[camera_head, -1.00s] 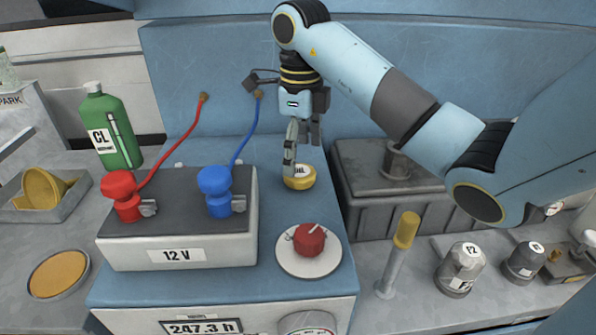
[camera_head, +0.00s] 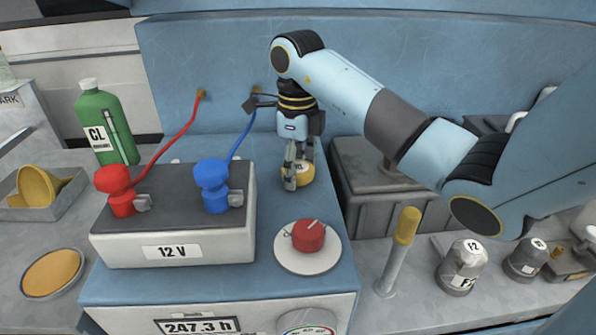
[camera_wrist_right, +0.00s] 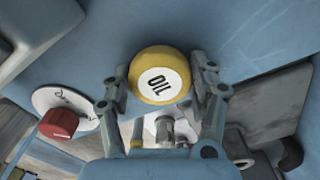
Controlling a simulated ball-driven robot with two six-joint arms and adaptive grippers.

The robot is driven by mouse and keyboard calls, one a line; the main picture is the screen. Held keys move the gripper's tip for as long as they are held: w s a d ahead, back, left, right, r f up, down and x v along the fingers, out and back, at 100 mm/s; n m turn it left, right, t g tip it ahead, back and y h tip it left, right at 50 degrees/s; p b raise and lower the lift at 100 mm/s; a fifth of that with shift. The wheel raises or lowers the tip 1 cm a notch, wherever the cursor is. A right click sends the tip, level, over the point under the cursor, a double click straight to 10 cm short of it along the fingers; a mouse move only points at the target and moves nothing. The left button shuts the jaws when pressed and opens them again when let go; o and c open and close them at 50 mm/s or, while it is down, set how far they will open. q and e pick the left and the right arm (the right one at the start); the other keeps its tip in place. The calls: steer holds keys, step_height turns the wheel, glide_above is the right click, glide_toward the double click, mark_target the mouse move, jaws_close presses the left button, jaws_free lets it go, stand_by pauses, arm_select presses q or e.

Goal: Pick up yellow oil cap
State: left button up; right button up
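The yellow oil cap (camera_head: 304,177), with a white "OIL" label, sits on the blue surface behind the red knob. It also shows in the right wrist view (camera_wrist_right: 160,75). My right gripper (camera_head: 298,180) points down at the cap and partly hides it. In the right wrist view the fingers (camera_wrist_right: 163,80) are spread, one on each side of the cap, with narrow gaps; I cannot tell whether either one touches it. My left gripper is not in view.
A 12 V battery (camera_head: 172,252) with red and blue terminal clamps stands left of the cap. A red knob (camera_head: 308,236) on a white disc is in front. A dark grey box (camera_head: 375,205) is at right. A green bottle (camera_head: 107,125) is at far left.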

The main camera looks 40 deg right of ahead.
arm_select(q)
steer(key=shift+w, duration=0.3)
arm_select(e)
steer(key=c, duration=0.5)
steer(key=shift+r, duration=0.15)
